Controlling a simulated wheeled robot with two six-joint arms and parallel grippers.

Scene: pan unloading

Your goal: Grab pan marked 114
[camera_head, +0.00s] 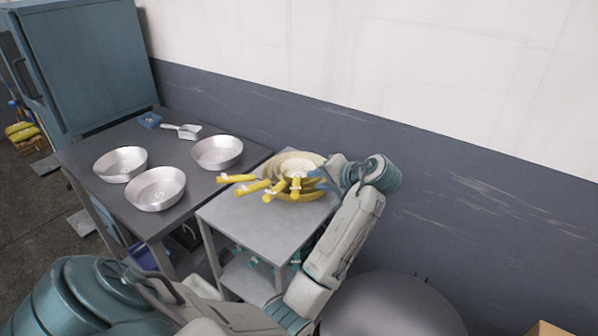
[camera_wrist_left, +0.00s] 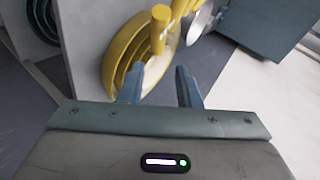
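A stack of yellow pans (camera_head: 312,194) sits on a small grey cart, with several yellow handles (camera_head: 236,178) pointing left and forward. Small white labels show on the handles, but the numbers are too small to read, so I cannot tell which is 114. My left gripper (camera_head: 322,180) is at the right side of the stack. In the left wrist view, its blue fingers (camera_wrist_left: 160,88) are apart, with the yellow pan's rim (camera_wrist_left: 170,66) just beyond them. Whether they touch the pan is unclear. My right gripper is not in view.
The grey cart top (camera_head: 262,222) is bare at the front. A dark table (camera_head: 105,192) on the left holds three silver round pans (camera_head: 156,188) and a scoop (camera_head: 184,130). A wall (camera_head: 440,170) stands close behind the cart.

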